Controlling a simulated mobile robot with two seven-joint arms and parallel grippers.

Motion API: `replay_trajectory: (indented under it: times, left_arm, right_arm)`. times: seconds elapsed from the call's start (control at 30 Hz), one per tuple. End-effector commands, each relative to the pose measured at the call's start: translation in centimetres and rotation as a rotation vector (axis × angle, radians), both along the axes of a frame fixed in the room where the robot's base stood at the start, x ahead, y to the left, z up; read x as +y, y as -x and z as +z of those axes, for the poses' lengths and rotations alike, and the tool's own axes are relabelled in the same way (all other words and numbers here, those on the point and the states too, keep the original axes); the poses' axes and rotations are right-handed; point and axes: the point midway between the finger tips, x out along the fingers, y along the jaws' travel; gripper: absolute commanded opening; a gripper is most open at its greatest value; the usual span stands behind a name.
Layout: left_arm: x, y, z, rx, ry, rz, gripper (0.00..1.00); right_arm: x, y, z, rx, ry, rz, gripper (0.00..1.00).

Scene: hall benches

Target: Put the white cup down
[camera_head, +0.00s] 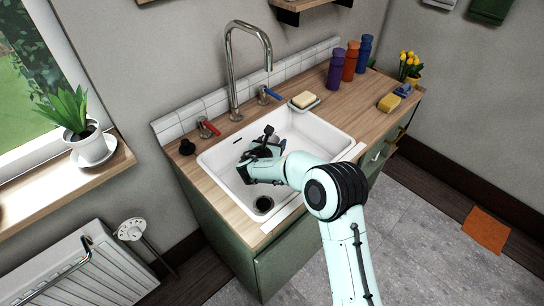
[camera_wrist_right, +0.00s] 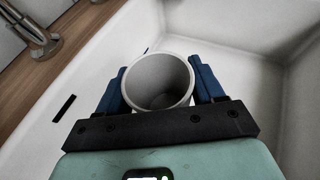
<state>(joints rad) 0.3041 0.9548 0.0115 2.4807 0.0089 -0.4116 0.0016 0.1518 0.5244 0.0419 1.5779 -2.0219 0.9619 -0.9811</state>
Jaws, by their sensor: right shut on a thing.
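The white cup (camera_wrist_right: 160,101) shows in the right wrist view with its open rim facing the camera and its inside empty. My right gripper (camera_wrist_right: 160,85) is shut on it, with one blue finger pad on each side. In the head view my right gripper (camera_head: 258,150) is over the white sink basin (camera_head: 318,134), reaching in from the lower right. I cannot make out the cup there; the hand and the white basin hide it. I cannot tell whether the cup's base touches the basin. My left gripper is not in view.
The curved faucet (camera_head: 233,70) stands behind the basin, with a red-handled tap (camera_head: 208,128) and a blue-handled tap (camera_head: 268,95). A soap dish (camera_head: 305,101) and several bottles (camera_head: 336,69) are to the right. Bare wooden counter (camera_head: 345,110) lies right of the basin.

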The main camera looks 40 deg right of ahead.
Motion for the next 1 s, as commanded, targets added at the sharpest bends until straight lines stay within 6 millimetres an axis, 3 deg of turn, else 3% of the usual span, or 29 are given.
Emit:
replay_trajectory:
  times: [0.27,0.5,0.87,0.9,0.97,1.0]
  left_arm:
    - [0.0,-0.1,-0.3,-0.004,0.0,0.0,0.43]
    - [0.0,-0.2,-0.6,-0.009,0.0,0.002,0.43]
    - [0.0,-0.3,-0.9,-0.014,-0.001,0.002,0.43]
    - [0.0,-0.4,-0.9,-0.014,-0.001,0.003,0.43]
    - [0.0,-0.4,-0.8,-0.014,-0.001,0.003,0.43]
    - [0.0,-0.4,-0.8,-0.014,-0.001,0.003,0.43]
  right_arm:
    - [0.0,0.0,-2.4,0.001,-0.001,0.0,0.33]
    - [0.0,0.0,-5.7,0.001,-0.001,-0.001,0.33]
    - [0.0,0.0,-6.1,-0.001,0.0,0.0,0.33]
    - [0.0,0.0,-6.1,-0.001,0.0,0.0,0.74]
    - [0.0,0.0,-6.0,-0.001,0.0,0.0,0.93]
    - [0.0,0.0,-6.0,-0.001,0.0,0.0,0.93]
